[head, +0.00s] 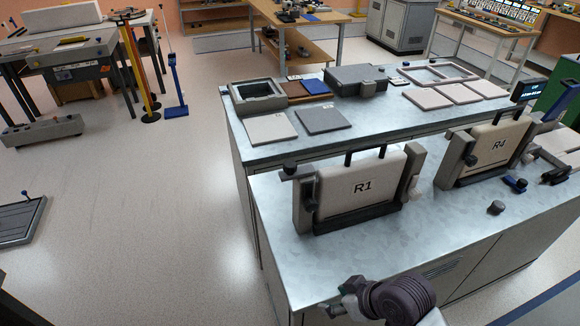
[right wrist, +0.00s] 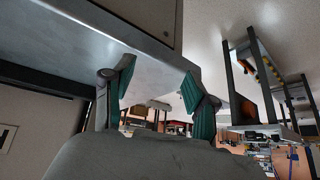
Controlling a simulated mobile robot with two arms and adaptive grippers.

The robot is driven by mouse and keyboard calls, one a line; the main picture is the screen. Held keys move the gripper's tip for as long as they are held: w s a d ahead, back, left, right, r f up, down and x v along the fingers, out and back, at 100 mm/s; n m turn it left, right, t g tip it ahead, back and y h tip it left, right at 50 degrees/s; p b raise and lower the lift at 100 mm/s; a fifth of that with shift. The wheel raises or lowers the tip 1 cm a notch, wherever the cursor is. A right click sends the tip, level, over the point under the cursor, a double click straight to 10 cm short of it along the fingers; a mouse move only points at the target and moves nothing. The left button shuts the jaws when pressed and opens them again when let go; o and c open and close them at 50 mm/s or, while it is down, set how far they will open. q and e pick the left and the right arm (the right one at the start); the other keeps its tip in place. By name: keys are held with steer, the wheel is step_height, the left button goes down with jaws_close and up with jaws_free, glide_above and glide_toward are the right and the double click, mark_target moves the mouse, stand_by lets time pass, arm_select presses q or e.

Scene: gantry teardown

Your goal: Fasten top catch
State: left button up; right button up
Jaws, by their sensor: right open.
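A cream panel marked R1 (head: 362,188) stands upright in a dark grey holder (head: 303,205) on the metal bench. A dark knob-like catch (head: 290,171) sits at the holder's upper left; I cannot tell whether it is fastened. A second cream panel marked R4 (head: 499,145) stands in a similar holder at the right, with a dark fitting (head: 470,159) on its left upright. My right gripper (head: 338,299) is at the bench's front edge, below and apart from the R1 holder. In the right wrist view its teal-padded fingers (right wrist: 157,85) are apart with nothing between them. My left gripper is out of view.
The raised rear shelf holds flat plates (head: 323,119), an open grey frame (head: 258,97) and a grey box (head: 356,79). The bench top (head: 420,225) in front of R1 is clear.

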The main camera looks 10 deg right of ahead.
steer(key=w+r+n+t+y, duration=0.1)
steer(key=w+r+n+y, duration=0.3)
steer(key=w+r, duration=0.65)
steer(key=t+y, duration=0.2)
steer(key=y, duration=0.1)
glide_toward(292, 164)
steer(key=shift+n, duration=0.4)
steer(key=p+x, duration=0.4)
steer(key=x, duration=0.5)
steer(key=shift+w+a+f, duration=0.1)
steer(key=shift+w+a, duration=0.15)
steer(key=shift+w+a+f+g, duration=0.2)
steer(key=shift+a+f+g, duration=0.05)
steer(key=shift+a+g, duration=0.05)
jaws_close()
